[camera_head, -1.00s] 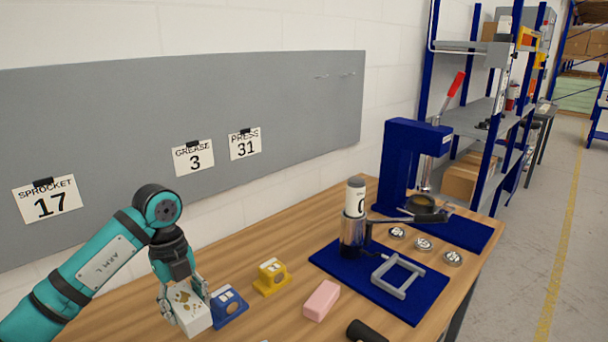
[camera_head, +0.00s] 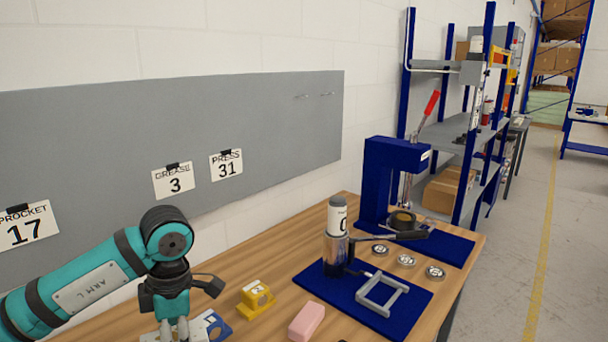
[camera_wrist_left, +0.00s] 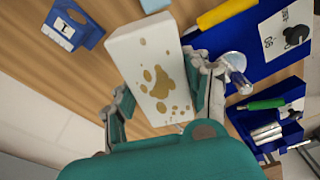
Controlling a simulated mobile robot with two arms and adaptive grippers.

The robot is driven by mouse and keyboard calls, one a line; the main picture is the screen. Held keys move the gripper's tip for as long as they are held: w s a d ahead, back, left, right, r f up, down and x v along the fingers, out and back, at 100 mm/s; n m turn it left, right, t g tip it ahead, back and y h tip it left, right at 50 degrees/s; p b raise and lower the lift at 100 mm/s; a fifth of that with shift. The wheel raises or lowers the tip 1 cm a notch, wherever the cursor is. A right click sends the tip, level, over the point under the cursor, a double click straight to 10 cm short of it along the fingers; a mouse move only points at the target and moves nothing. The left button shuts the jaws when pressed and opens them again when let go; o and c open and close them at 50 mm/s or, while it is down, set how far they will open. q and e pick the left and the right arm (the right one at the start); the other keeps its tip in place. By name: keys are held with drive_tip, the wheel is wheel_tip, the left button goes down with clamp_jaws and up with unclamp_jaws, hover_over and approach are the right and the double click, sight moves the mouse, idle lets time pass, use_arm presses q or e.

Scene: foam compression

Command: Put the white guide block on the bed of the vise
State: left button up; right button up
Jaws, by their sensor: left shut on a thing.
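My left gripper (camera_head: 172,332) is at the bottom edge of the head view. I take this as the white guide block. In the head view the block is mostly cut off and hidden by the gripper. A blue numbered block (camera_head: 214,327) stands just right of the gripper; a similar blue block (camera_wrist_left: 72,25) shows at upper left in the wrist view. I cannot make out the vise or its bed. My right gripper is not in view.
A yellow numbered block (camera_head: 256,298) and a pink block (camera_head: 306,322) stand right of the gripper. Farther right are a blue mat (camera_head: 408,311) with a metal frame (camera_head: 381,293), several metal discs and a blue press (camera_head: 392,165). A grey board (camera_head: 270,120) is behind.

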use_arm(q)
drive_tip(key=s+d+f+m+t, duration=0.1)
drive_tip(key=s+m, duration=0.3)
drive_tip(key=m, duration=0.7)
drive_tip(key=s+d+f+m+t+h+b, duration=0.1)
drive_tip(key=s+d+f+m, duration=0.1)
drive_tip(key=m, duration=1)
drive_tip(key=shift+s, duration=0.9)
